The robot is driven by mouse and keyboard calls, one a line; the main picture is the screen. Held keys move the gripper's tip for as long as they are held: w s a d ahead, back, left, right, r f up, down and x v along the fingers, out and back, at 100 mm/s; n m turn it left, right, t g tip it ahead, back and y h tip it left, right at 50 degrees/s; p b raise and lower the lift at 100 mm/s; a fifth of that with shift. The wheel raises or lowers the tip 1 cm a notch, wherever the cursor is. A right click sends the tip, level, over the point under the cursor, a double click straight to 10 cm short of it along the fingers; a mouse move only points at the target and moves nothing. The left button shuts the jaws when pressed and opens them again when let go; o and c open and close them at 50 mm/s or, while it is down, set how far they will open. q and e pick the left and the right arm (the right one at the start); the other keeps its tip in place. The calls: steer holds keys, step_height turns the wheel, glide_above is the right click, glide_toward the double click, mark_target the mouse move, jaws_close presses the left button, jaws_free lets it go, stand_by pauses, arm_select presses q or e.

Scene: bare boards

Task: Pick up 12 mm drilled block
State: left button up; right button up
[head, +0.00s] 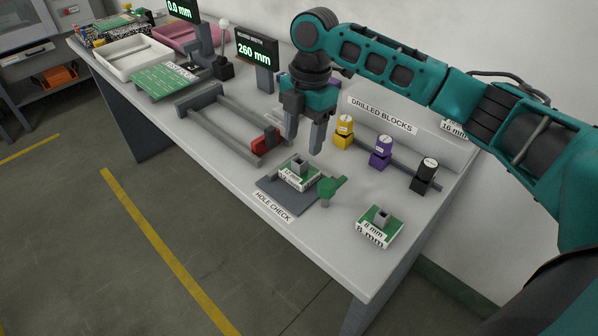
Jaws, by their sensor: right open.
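A small block with a green and white label (298,177) sits on the dark hole check plate (268,195). Its label is small and seems to read 12 mm. My right gripper (303,146) is open and empty, fingers pointing down, above and just behind this block in the head view. Its fingertips look apart from the block. Another block marked 8 mm (380,226) sits at the front right of the bench. A 16 mm label (454,128) shows at the far right, partly hidden by my right arm. My left gripper is out of view.
A green tool (330,189) stands right of the plate. Yellow (344,132), purple (381,153) and black (425,175) gauges stand behind it. A grey rail fixture with a red part (264,140) lies to the left. The front right bench edge is close to the 8 mm block.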

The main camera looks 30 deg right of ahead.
mark_target(300, 158)
steer(key=shift+a+f, duration=0.2)
steer(key=shift+f, duration=1.35)
steer(key=shift+a+f, duration=0.15)
steer(key=shift+f, duration=1.35)
steer(key=shift+c, duration=0.4)
jaws_close()
steer(key=shift+r, duration=0.15)
